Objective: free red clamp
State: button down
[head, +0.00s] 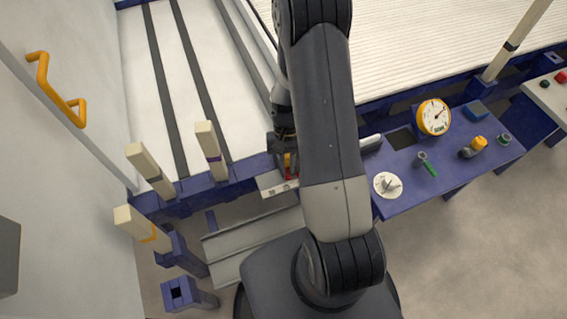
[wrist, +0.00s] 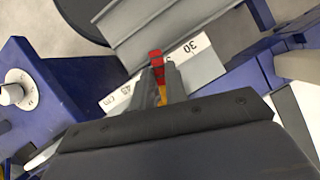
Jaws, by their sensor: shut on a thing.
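The red clamp (wrist: 157,62) shows in the wrist view between the tips of my gripper (wrist: 165,82), with a yellow part (wrist: 162,95) just behind it. My gripper is shut on the clamp. The clamp sits at a white scale plate (wrist: 200,47) marked with numbers such as 30 and 45. In the head view a bit of the red clamp (head: 289,171) shows beside my arm, at the scale plate (head: 270,184) on the blue frame edge. My arm hides most of the gripper there. I cannot tell whether the clamp still touches the plate.
A blue table (head: 452,165) at right holds a yellow dial gauge (head: 433,117), a white dial (head: 387,185) and small tools. Cream posts (head: 209,150) stand along the blue frame at left. A grey sloped channel (head: 250,243) lies below the plate. A yellow handle (head: 55,92) is on the left wall.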

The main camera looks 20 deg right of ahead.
jog(key=shift+s+d+n+h, duration=0.1)
jog(key=shift+d+n+h, duration=0.25)
jog(key=shift+n, duration=0.55)
jog(key=shift+d+n+h, duration=0.3)
jog(key=shift+n+h, duration=0.05)
jog(key=shift+n, duration=0.55)
jog(key=c, duration=1.4)
grip_release()
jog(key=shift+c, duration=0.2)
jog(key=shift+r, duration=0.15)
notch_tip(320, 180, up, 10)
jog(key=p, duration=0.2)
send_over(287, 156)
